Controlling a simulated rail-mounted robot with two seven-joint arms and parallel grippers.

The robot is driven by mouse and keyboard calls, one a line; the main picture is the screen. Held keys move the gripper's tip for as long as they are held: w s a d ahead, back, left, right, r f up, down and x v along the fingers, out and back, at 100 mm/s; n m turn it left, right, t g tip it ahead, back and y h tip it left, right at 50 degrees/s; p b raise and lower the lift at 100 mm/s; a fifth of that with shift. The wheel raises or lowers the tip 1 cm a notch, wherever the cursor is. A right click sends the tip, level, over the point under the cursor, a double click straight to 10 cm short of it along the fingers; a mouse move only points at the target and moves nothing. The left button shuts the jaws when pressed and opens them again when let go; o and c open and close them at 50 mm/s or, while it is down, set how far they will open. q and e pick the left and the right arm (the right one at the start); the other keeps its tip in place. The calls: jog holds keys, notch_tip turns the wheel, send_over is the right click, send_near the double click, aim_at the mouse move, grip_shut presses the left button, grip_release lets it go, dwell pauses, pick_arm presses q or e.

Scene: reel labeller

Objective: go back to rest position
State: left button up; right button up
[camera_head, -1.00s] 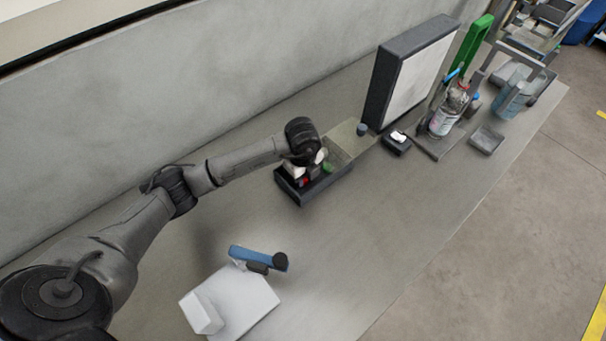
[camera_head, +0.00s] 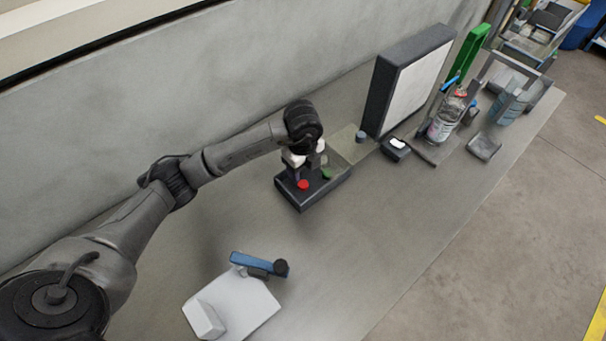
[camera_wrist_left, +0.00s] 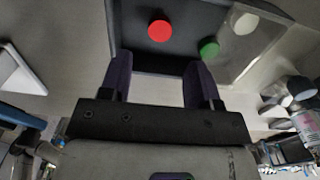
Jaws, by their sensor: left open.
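My left gripper (camera_wrist_left: 158,82) is open, with its two dark fingers apart and nothing between them in the left wrist view. In the head view the end of my left arm hangs over a dark box with a red button (camera_head: 303,185) and a green button (camera_head: 327,174). The box (camera_head: 310,196) also shows beyond the fingertips in the left wrist view, with its red button (camera_wrist_left: 159,31) and green button (camera_wrist_left: 209,49). The arm's wrist hides part of the box's back in the head view. My right gripper is in neither view.
A large dark-framed panel (camera_head: 416,82) stands behind. A white device (camera_head: 240,305) with a blue bar (camera_head: 257,263) lies in front. The bench middle (camera_head: 370,235) is clear.

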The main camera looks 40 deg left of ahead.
pick_arm(q)
jog(key=shift+r, duration=2.35)
